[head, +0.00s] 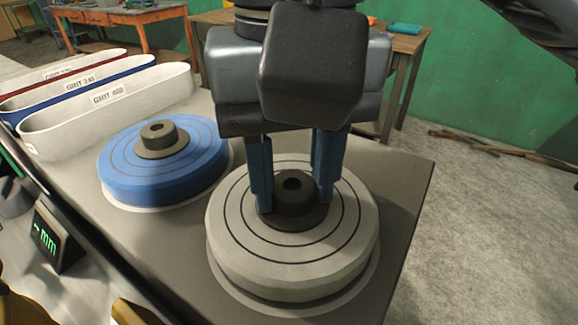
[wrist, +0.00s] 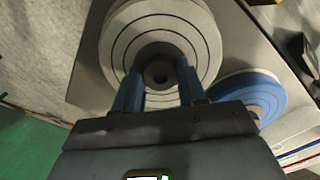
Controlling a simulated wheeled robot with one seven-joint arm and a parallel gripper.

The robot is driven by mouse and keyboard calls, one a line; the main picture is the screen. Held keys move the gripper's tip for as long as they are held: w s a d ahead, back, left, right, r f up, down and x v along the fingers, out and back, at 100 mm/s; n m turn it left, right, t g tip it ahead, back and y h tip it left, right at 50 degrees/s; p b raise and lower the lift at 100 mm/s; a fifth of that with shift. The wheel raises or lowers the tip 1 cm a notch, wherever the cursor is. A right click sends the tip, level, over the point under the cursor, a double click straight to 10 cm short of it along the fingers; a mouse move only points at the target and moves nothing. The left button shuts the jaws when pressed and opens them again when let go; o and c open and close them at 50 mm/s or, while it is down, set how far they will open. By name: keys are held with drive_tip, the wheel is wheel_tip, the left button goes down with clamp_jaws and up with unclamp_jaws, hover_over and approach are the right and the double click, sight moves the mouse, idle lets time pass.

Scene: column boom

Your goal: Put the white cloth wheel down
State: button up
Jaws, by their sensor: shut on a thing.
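The white cloth wheel (head: 290,258) is a thick pale disc with dark rings and a dark hub (head: 293,192) at its middle. It is level at the right end of the grey table, over a pale round base, with a dark gap under its edge. I cannot tell whether it touches the base. My gripper (head: 292,200) points down from above with its blue fingers shut on the hub. In the wrist view the white wheel (wrist: 122,50) fills the top middle, with the fingers on both sides of the hub (wrist: 158,74).
A blue wheel (head: 165,170) lies on a pale disc to the left, close to the white one. Grit belts (head: 105,105) stand at the far left. A small display (head: 57,235) is at the lower left. The table's right edge (head: 415,235) is close to the white wheel.

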sight(292, 186)
drive_tip(key=o, duration=1.2)
drive_tip(key=shift+f, duration=0.1)
wheel_tip(292, 186, up, 12)
drive_tip(key=shift+r+p, duration=0.2)
drive_tip(key=shift+p, duration=0.45)
